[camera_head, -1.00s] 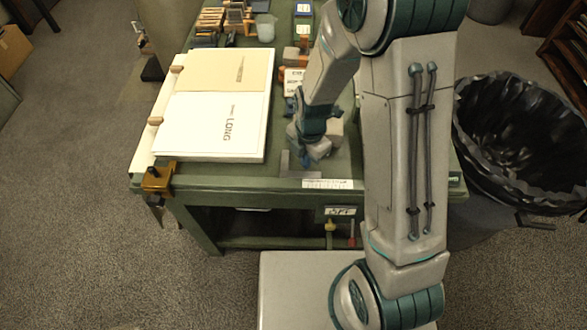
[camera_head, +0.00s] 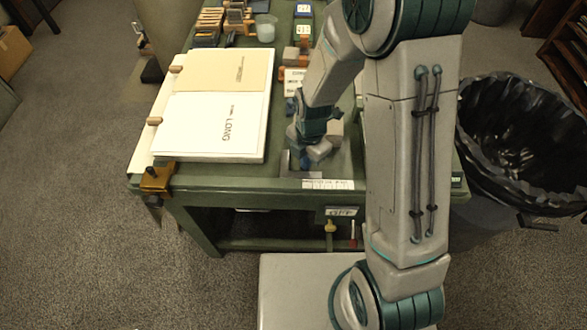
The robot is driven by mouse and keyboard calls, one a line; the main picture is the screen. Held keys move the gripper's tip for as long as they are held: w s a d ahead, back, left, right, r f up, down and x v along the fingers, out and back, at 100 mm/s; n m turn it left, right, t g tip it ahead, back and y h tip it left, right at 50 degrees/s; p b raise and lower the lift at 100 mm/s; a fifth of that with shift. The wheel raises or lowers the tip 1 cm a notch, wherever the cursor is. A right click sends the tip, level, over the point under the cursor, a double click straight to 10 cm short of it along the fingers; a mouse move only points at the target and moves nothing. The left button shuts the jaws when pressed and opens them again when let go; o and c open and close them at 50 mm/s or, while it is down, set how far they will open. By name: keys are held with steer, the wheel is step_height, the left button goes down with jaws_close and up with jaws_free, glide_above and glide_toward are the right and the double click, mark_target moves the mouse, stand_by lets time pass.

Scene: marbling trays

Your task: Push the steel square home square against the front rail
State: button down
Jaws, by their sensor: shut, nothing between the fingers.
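The steel square (camera_head: 285,166) is a thin grey L-shaped piece lying on the green table near its front edge. Its upright leg shows left of my gripper; part of it is hidden behind the gripper. My gripper (camera_head: 306,163) points down with blue fingertips, shut and empty, right beside the square. I cannot tell whether it touches it. The front rail (camera_head: 235,183) is the green front edge of the table, just nearer than the square. Any gap between the square and the rail is too small to judge.
A white board with a "LONG" sheet (camera_head: 211,124) lies left of the gripper. A brass clamp (camera_head: 157,178) grips the front left corner. A white label strip (camera_head: 328,184) lies along the front edge. Blocks and bottles stand behind. A black-lined bin (camera_head: 510,145) stands right.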

steer(key=shift+s, duration=0.6)
stand_by(0.6)
steer(key=shift+w+r+p, duration=0.25)
steer(key=shift+r+p, duration=0.65)
steer(key=shift+r, duration=0.4)
steer(key=shift+w+r+p, duration=0.25)
steer(key=shift+r+p, duration=0.65)
steer(key=shift+r, duration=0.4)
